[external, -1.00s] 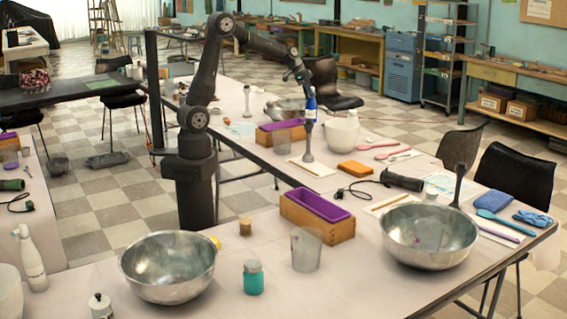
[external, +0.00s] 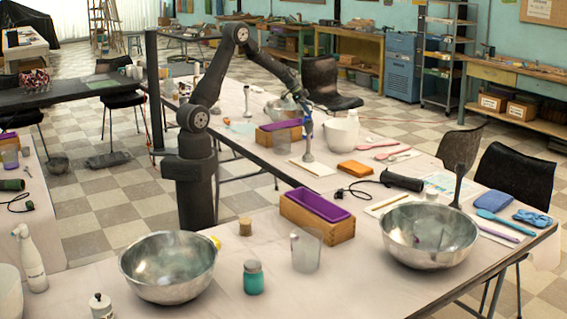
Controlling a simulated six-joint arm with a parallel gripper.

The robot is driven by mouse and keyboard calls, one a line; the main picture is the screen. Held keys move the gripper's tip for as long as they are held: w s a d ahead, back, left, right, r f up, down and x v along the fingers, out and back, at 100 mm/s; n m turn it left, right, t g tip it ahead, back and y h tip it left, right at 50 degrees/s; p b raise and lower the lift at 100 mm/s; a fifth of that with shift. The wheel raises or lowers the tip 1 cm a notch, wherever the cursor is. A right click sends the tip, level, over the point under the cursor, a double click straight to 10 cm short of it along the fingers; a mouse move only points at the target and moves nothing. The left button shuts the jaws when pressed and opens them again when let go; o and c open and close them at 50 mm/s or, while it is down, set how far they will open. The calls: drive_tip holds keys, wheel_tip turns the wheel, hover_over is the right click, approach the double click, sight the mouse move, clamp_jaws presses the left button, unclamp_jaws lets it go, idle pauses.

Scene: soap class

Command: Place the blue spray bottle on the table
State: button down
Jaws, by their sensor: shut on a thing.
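My gripper (external: 305,108) is over the far table, shut on the blue spray bottle (external: 309,127). Only a small blue part of the bottle shows; the rest is hidden by my gripper or too small to make out. The bottle shows just above and behind a grey upright tool with a flared foot. I cannot tell whether the bottle touches the table (external: 240,142).
Around my gripper on the far table are a white pitcher (external: 342,132), a purple-lined wooden box (external: 280,130), a clear cup (external: 282,141), an orange sponge (external: 356,169) and the grey upright tool (external: 308,150). A metal bowl (external: 283,109) stands behind.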

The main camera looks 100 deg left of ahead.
sight(308, 117)
drive_tip(key=shift+s+a+f, duration=0.2)
drive_tip(key=shift+a+f, duration=0.2)
drive_tip(key=shift+a, duration=0.35)
drive_tip(key=shift+f, duration=2)
drive_tip(key=shift+f, duration=0.2)
drive_tip(key=c, duration=1.1)
unclamp_jaws()
drive_tip(key=shift+r, duration=0.1)
